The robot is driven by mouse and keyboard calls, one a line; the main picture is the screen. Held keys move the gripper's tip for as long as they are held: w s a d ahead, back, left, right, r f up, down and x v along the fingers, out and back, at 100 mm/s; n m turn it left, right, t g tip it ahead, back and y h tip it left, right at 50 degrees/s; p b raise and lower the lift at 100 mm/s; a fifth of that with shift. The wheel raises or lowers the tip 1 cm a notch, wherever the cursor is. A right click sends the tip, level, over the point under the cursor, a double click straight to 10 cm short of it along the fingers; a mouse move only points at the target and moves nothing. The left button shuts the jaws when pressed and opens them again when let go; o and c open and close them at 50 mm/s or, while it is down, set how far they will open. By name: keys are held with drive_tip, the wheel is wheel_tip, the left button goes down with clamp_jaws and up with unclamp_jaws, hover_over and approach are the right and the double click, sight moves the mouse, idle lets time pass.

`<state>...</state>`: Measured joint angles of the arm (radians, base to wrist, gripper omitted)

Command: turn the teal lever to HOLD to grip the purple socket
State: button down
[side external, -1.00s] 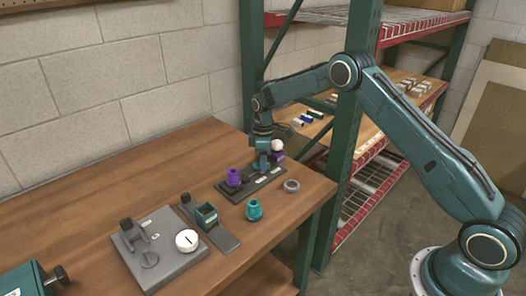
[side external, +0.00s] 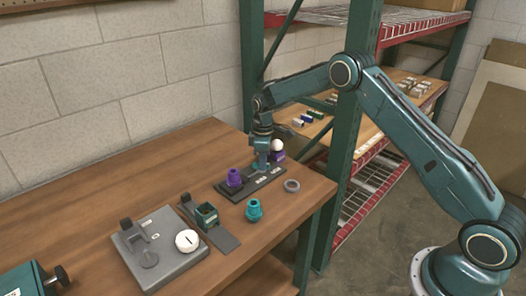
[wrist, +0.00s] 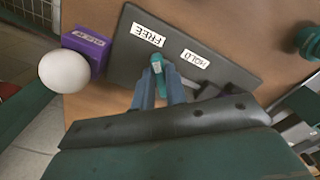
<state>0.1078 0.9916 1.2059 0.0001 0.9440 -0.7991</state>
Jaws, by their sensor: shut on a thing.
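The teal lever (wrist: 158,64) stands between the fingertips of my gripper (wrist: 159,80) in the wrist view, and the gripper is shut on it. The lever's tip is just below the FREE label (wrist: 147,35), with the HOLD label (wrist: 195,58) to its right. Both labels are on a dark plate (wrist: 215,45). In the side view my gripper (side external: 263,160) points down over the plate and mostly hides the lever. The purple socket (side external: 234,177) stands upright at the plate's left end.
A white bulb (side external: 278,145) sits by a purple block (wrist: 88,45) just beyond my gripper. A grey fixture with a white dial (side external: 187,240) stands left. The table's back left is clear.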

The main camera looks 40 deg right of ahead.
drive_tip(key=m, duration=0.3)
drive_tip(key=shift+a+m, duration=0.1)
drive_tip(key=shift+m, duration=0.3)
drive_tip(key=m, duration=0.4)
drive_tip(key=shift+a+m, duration=0.1)
drive_tip(key=shift+m, duration=0.2)
drive_tip(key=m, duration=0.4)
drive_tip(key=shift+a+m, duration=0.15)
drive_tip(key=shift+m, duration=0.15)
drive_tip(key=shift+a+m, duration=0.1)
drive_tip(key=shift+m, duration=1.9)
drive_tip(key=c, duration=1.4)
unclamp_jaws()
drive_tip(key=shift+c, duration=0.2)
drive_tip(key=shift+r, duration=0.1)
